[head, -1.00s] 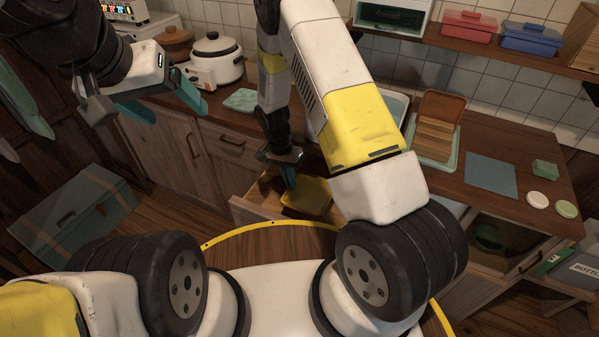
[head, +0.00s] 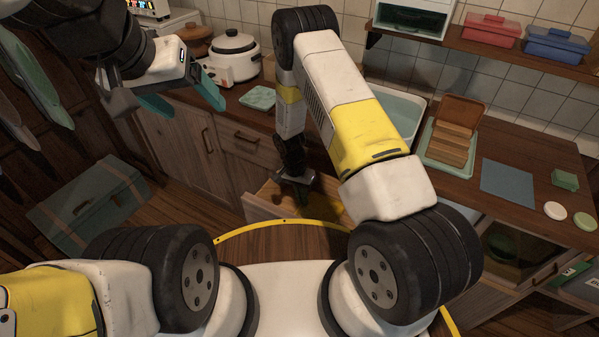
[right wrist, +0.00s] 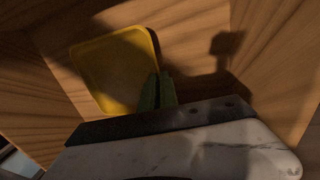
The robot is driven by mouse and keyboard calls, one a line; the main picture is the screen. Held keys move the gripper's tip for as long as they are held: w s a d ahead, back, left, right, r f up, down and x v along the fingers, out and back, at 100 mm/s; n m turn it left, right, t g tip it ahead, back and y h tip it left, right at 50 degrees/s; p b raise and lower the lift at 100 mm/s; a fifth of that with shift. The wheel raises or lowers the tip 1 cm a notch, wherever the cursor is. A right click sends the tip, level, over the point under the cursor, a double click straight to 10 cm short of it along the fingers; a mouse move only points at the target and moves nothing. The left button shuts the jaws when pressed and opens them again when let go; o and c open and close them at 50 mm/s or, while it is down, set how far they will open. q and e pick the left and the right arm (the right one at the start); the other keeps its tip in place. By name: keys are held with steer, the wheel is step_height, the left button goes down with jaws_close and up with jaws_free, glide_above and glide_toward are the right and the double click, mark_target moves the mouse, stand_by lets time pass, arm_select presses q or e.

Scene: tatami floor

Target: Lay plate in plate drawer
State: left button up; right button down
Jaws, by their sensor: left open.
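The yellow plate (right wrist: 118,70) is inside the wooden drawer, and its rim meets the green fingertips of my right gripper (right wrist: 157,92) in the right wrist view. The two fingers are close together at the rim and look shut on it. I cannot tell whether the plate touches the drawer floor. In the head view my right arm hides most of the plate, and my right gripper (head: 297,188) reaches down into the open plate drawer (head: 262,203). My left gripper (head: 183,98) is open and empty, high at the left, well away from the drawer.
A lidded teal box (head: 88,207) is on the floor at left. Drawer walls stand close around my right gripper.

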steer(key=c, duration=1.6)
jaws_free()
steer(key=shift+r, duration=0.1)
step_height(320, 180, up, 36)
steer(key=s+d+n+t+y, duration=0.2)
steer(key=d+n+t+y, duration=0.1)
steer(key=s+d+r+n+t, duration=0.1)
steer(key=s+r, duration=0.4)
steer(key=s, duration=0.1)
steer(key=s+d+r+n+t, duration=0.2)
steer(key=s+r, duration=0.3)
steer(key=s, duration=0.1)
steer(key=s+d+r+n+t+y, duration=0.1)
steer(key=s+d+r, duration=0.1)
steer(key=s+r, duration=0.3)
steer(key=shift+s, duration=0.5)
